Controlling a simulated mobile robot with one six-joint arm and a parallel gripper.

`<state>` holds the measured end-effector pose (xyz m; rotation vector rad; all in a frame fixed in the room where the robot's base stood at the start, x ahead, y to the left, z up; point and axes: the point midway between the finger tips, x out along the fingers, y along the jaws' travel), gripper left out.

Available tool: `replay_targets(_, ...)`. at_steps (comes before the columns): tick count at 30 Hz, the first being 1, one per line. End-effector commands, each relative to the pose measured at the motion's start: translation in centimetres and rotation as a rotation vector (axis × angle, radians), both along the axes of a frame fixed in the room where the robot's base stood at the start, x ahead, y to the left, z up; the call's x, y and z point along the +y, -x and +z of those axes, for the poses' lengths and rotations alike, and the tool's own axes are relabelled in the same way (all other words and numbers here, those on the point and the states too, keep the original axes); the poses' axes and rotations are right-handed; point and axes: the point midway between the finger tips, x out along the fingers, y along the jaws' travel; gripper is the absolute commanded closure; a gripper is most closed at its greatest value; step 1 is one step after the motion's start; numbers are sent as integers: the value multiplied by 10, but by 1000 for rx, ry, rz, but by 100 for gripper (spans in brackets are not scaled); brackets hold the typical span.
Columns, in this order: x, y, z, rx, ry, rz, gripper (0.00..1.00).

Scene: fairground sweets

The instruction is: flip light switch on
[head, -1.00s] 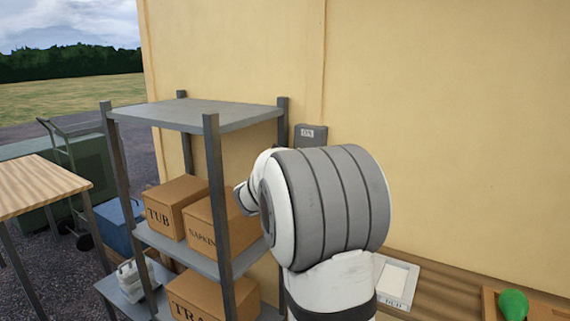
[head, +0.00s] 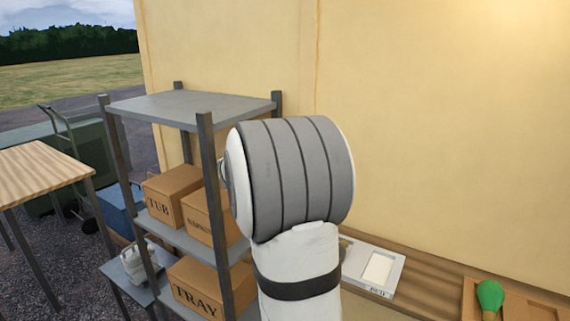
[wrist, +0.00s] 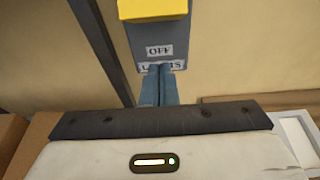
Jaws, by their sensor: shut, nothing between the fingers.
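The light switch is a blue-grey box (wrist: 153,35) on the yellow wall, at the top centre of the wrist view. Its yellow part (wrist: 155,10) is at the top, cut by the picture edge. Below it are an "OFF" label and a lower label, partly covered, that seems to read "LIGHTS". My gripper (wrist: 160,70) is shut and empty, its fingertips in front of the lower label, below the yellow part. I cannot tell whether they touch the box. In the head view my arm hides the switch and the gripper.
A grey shelf (head: 190,108) with cardboard boxes (head: 172,193) stands left of my arm. A wooden counter (head: 430,288) runs along the wall at right, with a white-and-grey tray (head: 378,268) and a green bulb-shaped thing (head: 490,295). The wall above the counter is clear.

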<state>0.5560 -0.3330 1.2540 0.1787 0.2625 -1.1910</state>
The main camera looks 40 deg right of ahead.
Motion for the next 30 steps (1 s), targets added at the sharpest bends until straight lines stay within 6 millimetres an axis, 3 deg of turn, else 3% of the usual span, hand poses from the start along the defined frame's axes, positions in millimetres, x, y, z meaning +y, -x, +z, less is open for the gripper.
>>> replay_targets(2, 10, 1, -20, 0, 0, 7, 100)
replay_targets(6, 32, 7, 15, -8, 1, 10, 100)
replay_targets(15, 65, 19, 56, -3, 1, 12, 100)
replay_targets(30, 72, 22, 65, 0, 0, 11, 100)
